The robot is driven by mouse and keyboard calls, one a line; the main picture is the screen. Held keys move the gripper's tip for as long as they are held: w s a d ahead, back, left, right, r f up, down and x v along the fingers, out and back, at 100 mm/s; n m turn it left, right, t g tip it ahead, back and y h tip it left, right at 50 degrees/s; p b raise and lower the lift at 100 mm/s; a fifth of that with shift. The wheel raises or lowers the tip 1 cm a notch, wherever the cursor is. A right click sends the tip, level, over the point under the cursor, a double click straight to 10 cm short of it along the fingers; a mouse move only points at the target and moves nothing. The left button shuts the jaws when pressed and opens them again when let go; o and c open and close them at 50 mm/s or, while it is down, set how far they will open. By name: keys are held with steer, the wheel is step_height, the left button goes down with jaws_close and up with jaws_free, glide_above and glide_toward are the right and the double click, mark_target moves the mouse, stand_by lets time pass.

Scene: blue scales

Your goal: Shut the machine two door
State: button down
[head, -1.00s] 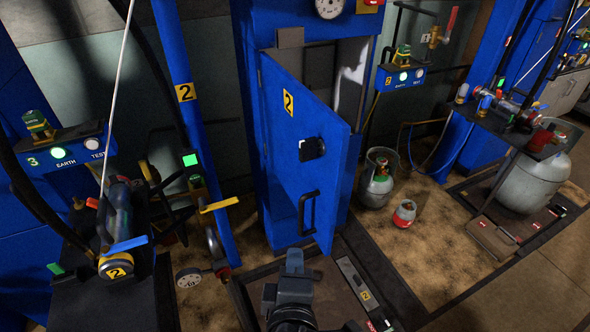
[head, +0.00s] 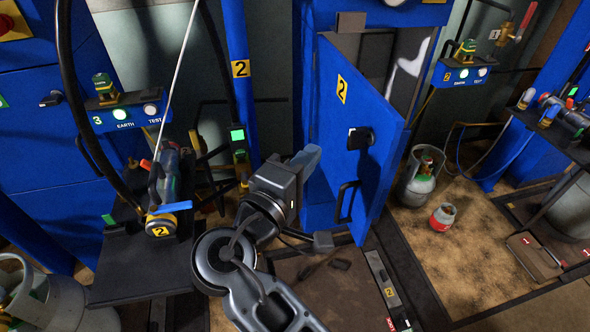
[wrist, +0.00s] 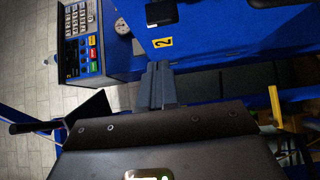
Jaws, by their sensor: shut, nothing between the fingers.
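The blue machine two door (head: 352,105) stands ajar, swung out from the cabinet (head: 322,212), with a dark gap behind its upper edge. It carries a yellow "2" label, a black latch (head: 359,138) and a black bar handle (head: 345,203). My gripper (head: 309,158) is shut and empty, raised at the left of the door near its hinge side; I cannot tell whether it touches. In the wrist view, the closed fingers (wrist: 157,84) lie before a blue panel with a "2" label (wrist: 162,42).
A grey-green gas cylinder (head: 420,178) and a small red canister (head: 442,216) stand on the floor right of the door. A keypad panel (wrist: 81,40) shows in the wrist view.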

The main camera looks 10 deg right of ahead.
mark_target(349, 134)
steer(key=w+d+p, duration=0.1)
steer(key=w+d, duration=0.1)
steer(key=d, duration=0.4)
steer(key=shift+d, duration=0.1)
